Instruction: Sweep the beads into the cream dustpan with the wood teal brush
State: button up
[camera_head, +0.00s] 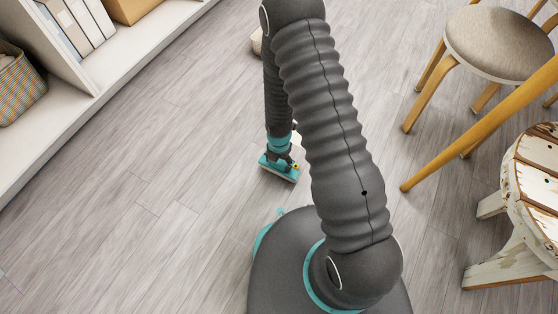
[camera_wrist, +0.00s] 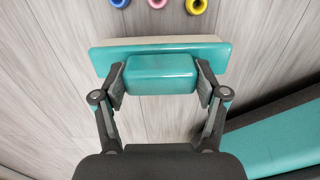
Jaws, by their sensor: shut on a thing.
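My gripper (camera_wrist: 160,82) is shut on the teal block handle of the brush (camera_wrist: 158,56), one finger on each side. A pale strip runs along the brush's far edge. In the head view the brush (camera_head: 279,171) is at floor level beyond my base, below my gripper (camera_head: 281,157). In the wrist view a blue bead (camera_wrist: 119,3), a pink bead (camera_wrist: 157,3) and a yellow bead (camera_wrist: 196,6) lie on the floor just beyond the brush, apart from it and cut by the top edge. A pale patch (camera_head: 297,141) shows beside my arm, mostly hidden; I cannot tell whether it is the dustpan.
A cream object (camera_head: 257,42) is partly hidden behind my arm farther off. A white shelf (camera_head: 75,85) with binders and a woven basket (camera_head: 18,85) is at the left. A stool (camera_head: 500,45) and a worn white stool (camera_head: 535,190) stand at the right. The left floor is clear.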

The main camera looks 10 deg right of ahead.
jog(key=shift+f+b, duration=0.5)
jog(key=shift+f, duration=0.35)
jog(key=shift+w+d+r, duration=0.15)
jog(key=shift+w+d, duration=0.15)
jog(key=shift+w, duration=0.2)
jog(key=shift+w+d, duration=1)
jog(key=shift+w, duration=0.35)
jog(key=shift+w+d, duration=0.95)
jog(key=shift+w, duration=0.4)
jog(key=shift+w+d, duration=1)
jog(key=shift+w, duration=0.35)
jog(key=shift+w+d+r, duration=0.2)
jog(key=shift+w+d, duration=0.4)
jog(key=shift+w, duration=0.2)
jog(key=shift+w+d+r, duration=0.15)
jog(key=shift+w+d, duration=0.4)
jog(key=shift+w, duration=0.2)
jog(key=shift+w+d+b, duration=0.35)
jog(key=shift+w+d, duration=0.15)
jog(key=shift+w, duration=0.2)
jog(key=shift+w+d+b, duration=0.3)
jog(key=shift+w+d, duration=0.2)
jog(key=shift+w, duration=0.2)
jog(key=shift+r+p, duration=1.55)
jog(key=shift+r, duration=1.35)
